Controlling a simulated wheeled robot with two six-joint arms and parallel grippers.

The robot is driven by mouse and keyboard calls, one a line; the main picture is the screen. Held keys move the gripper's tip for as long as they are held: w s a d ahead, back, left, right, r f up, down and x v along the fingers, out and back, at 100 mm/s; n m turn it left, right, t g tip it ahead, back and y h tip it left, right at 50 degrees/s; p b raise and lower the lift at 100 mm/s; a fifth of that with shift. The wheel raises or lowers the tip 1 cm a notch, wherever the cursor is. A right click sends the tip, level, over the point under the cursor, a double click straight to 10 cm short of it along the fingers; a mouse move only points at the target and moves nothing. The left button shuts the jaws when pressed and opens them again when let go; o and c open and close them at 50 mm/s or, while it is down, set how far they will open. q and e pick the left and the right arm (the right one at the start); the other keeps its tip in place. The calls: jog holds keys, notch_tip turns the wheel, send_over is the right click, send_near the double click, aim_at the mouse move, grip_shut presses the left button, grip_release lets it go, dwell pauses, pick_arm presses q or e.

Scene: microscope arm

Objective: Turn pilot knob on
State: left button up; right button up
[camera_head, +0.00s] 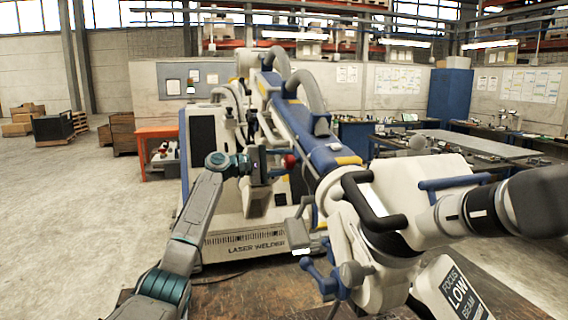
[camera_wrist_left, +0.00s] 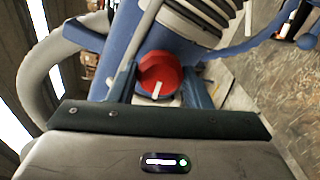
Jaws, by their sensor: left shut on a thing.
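The red pilot knob (camera_head: 290,161) sits on the side of the long blue and white microscope arm (camera_head: 325,150). My left gripper (camera_head: 280,165) is at the knob, its arm coming in from the left. In the left wrist view the red knob (camera_wrist_left: 160,72) lies between the two fingers of my left gripper (camera_wrist_left: 160,85), which is shut on it. A white mark on the knob's face points toward the bottom of that view. The fingers partly cover the knob's sides. My right gripper does not show.
A white laser welder cabinet (camera_head: 245,233) stands behind my left arm. The microscope head with dark handles (camera_head: 372,205) and blue knobs fills the right front. An orange table (camera_head: 157,133) is at the left; open floor lies at the far left.

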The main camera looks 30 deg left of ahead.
pick_arm(q)
jog(key=o, duration=1)
jog(key=shift+a, duration=0.1)
jog(key=shift+s+a+f, duration=0.1)
jog(key=shift+s+a, duration=0.05)
jog(key=b+v, duration=0.5)
jog(key=v, duration=0.5)
jog(key=shift+s+a, duration=0.15)
